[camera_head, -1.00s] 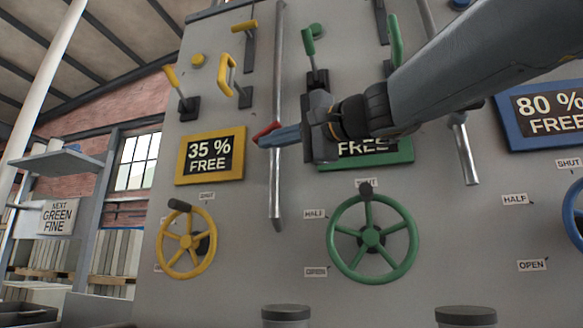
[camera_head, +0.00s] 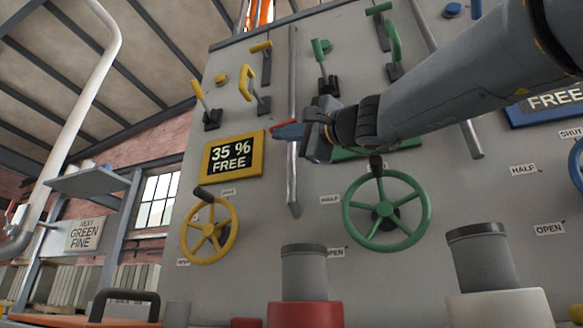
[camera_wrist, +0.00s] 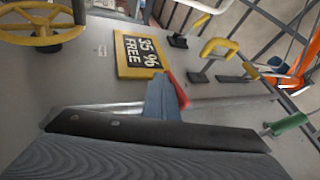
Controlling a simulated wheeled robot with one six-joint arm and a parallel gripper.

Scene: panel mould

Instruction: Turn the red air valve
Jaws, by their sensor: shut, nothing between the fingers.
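My gripper (camera_head: 287,131) is shut and empty, in front of the grey panel just right of the "35 % FREE" sign. Its blue fingers with a red tip also show in the wrist view (camera_wrist: 168,95). A small red part (camera_head: 17,213) sits on the pale pipe at the far left edge of the head view, well away from my gripper. It may be the red air valve, but it is too small and cut off to tell its position. No red valve shows in the wrist view.
The panel carries a yellow handwheel (camera_head: 210,230), a green handwheel (camera_head: 386,210) and several yellow and green levers. The "35 % FREE" sign (camera_head: 232,155) is near my fingers. Grey-topped cylinders (camera_head: 304,272) stand in front. A shelf (camera_head: 92,181) is at left.

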